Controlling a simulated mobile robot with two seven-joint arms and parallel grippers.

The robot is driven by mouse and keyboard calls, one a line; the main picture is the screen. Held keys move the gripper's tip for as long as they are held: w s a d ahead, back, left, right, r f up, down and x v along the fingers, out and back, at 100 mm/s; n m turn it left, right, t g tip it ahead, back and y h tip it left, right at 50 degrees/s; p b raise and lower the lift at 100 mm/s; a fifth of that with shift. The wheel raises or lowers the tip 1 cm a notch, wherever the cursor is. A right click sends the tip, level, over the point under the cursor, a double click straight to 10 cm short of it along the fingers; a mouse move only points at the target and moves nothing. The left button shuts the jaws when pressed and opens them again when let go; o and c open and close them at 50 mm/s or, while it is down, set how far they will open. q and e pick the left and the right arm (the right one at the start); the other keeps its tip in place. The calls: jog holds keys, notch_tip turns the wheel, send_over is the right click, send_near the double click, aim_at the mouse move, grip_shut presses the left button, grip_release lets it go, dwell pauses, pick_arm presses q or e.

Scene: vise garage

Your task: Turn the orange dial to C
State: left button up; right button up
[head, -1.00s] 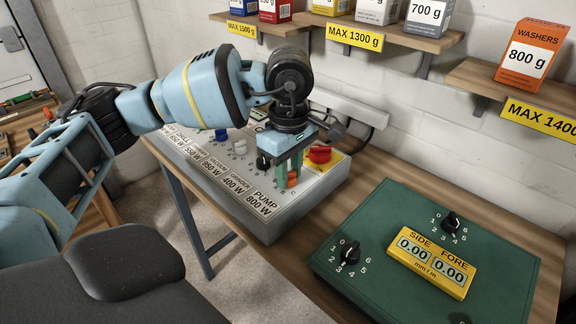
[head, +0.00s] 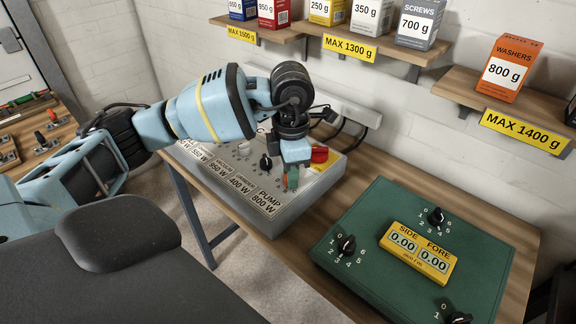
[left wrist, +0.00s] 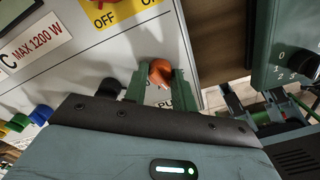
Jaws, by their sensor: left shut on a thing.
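The orange dial (left wrist: 160,72) is on the right end of the grey control panel (head: 229,192), by the PUMP 800 W label. In the left wrist view the green fingers of my left gripper (left wrist: 160,86) stand on either side of the dial, shut on it. In the head view my left gripper (head: 291,181) reaches down over the panel's right end and hides most of the dial. I cannot read the dial's pointer or its letter marks. My right gripper is in neither current view.
A red switch (head: 319,154) is close behind the gripper, and a black dial (head: 266,163) is to its left. A green box (head: 380,282) with black knobs and a yellow display (head: 421,252) stands to the right. Shelves with weighted boxes (head: 510,68) hang behind.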

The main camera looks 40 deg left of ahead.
pick_arm(q)
jog(key=n+p, duration=0.2)
jog(key=n, duration=0.3)
jog(key=shift+r+p, duration=0.3)
jog(key=shift+p, duration=0.1)
jog(key=shift+f+n+p, duration=0.2)
jog(key=shift+n+p, duration=0.65)
jog(key=shift+n, duration=0.95)
pick_arm(e)
jog(key=w+r+t, duration=0.1)
jog(key=w+r, duration=0.2)
jog(key=r, duration=0.3)
jog(key=shift+w+d, duration=0.2)
jog(key=shift+d, duration=0.1)
pick_arm(q)
jog(key=o, duration=1)
pick_arm(e)
jog(key=shift+a, duration=0.1)
pick_arm(q)
jog(key=shift+r, duration=3.9)
jog(key=shift+f, duration=0.1)
